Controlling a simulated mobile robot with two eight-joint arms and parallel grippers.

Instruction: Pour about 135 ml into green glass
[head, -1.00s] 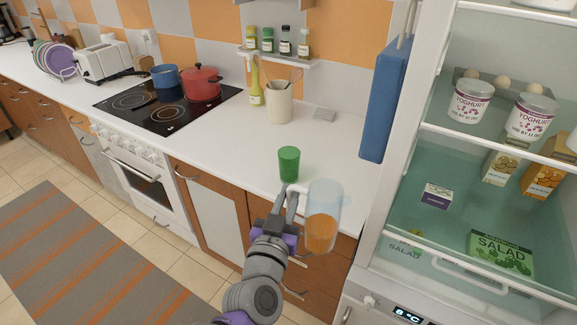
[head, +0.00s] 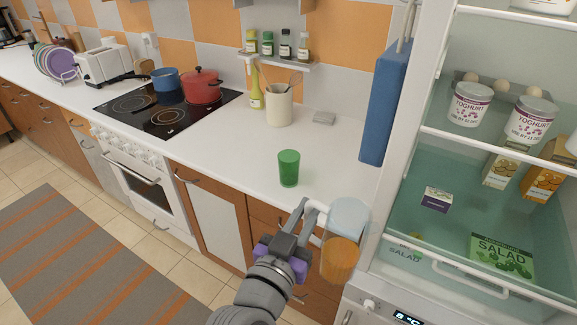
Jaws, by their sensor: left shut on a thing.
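The green glass (head: 289,168) stands upright on the white counter, near its front edge. My left gripper (head: 310,215) is shut on the handle of a clear jug (head: 345,232). The jug holds orange liquid in its lower part and is close to upright. It is in front of the counter edge, to the right of and nearer than the green glass, and apart from it. I cannot see what is inside the glass. My right gripper is not in view.
An open fridge (head: 480,200) with yoghurt pots, cartons and salad stands close on the right. A utensil holder (head: 280,105) and a green-yellow bottle (head: 256,95) stand behind the glass. The counter (head: 225,140) left of the glass is clear.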

